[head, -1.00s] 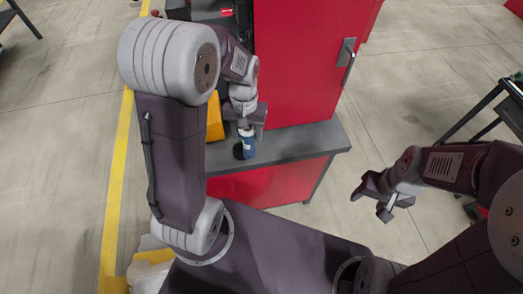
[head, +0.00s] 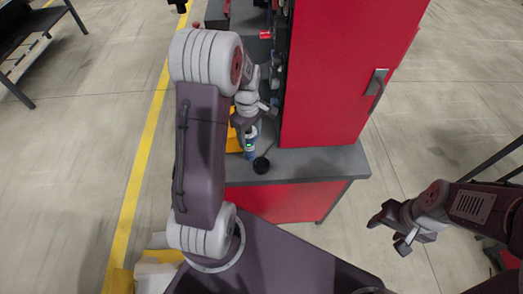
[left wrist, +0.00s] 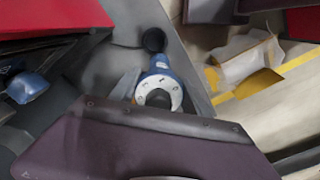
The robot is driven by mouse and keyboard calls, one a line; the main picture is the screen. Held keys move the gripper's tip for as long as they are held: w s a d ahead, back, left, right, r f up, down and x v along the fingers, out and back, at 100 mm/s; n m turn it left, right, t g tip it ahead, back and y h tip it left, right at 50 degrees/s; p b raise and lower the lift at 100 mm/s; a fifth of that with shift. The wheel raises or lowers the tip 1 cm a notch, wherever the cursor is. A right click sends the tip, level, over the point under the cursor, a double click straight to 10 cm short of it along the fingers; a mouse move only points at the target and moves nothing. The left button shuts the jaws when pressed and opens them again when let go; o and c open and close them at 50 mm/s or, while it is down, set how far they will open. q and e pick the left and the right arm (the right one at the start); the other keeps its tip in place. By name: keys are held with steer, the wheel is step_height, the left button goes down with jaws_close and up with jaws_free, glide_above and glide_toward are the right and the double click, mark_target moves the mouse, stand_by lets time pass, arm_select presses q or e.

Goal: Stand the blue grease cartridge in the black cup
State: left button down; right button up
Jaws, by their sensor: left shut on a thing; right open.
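The blue grease cartridge (head: 251,142) is in my left gripper (head: 246,122), which is shut on it. In the left wrist view the cartridge (left wrist: 161,68) shows its pale, round end towards the camera. The black cup (head: 261,165) stands on the grey counter, just in front of and slightly right of the cartridge in the head view. The cup (left wrist: 154,40) also shows beyond the cartridge in the left wrist view. The cartridge is beside the cup, not in it; its height above the counter is hard to tell. My right gripper (head: 395,230) is open and empty, off to the right.
The grey counter top (head: 315,165) is clear to the right of the cup. A tall red cabinet door (head: 340,75) rises behind it. A yellow bin (head: 233,140) is close left of the cartridge, partly hidden by my arm.

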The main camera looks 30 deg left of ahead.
arm_select(q)
steer(key=w+d+f, duration=0.1)
steer(key=d+f, duration=0.2)
steer(key=f, duration=0.3)
steer(key=shift+w+d+f+p, duration=0.2)
steer(key=shift+w+d+p, duration=0.05)
steer(key=shift+d+p, duration=0.15)
steer(key=c, duration=0.5)
jaws_free()
steer(key=shift+s, duration=0.1)
step_height(320, 180, up, 12)
steer(key=s+d+m, duration=0.2)
steer(key=s+m, duration=0.2)
steer(key=m, duration=0.1)
steer(key=s+d+f+m, duration=0.1)
steer(key=s+d+m, duration=0.2)
steer(key=s+m, duration=0.1)
steer(key=s+d+f+m+t, duration=0.1)
steer(key=s+d+m, duration=0.1)
steer(key=s+m, duration=0.2)
steer(key=shift+s+d+f+m+b, duration=0.1)
steer(key=shift+s+f+m+b, duration=0.05)
steer(key=shift+m, duration=0.4)
steer(key=shift+s+d+f+m+b, duration=0.1)
steer(key=shift+m+b, duration=0.05)
steer(key=shift+m, duration=0.4)
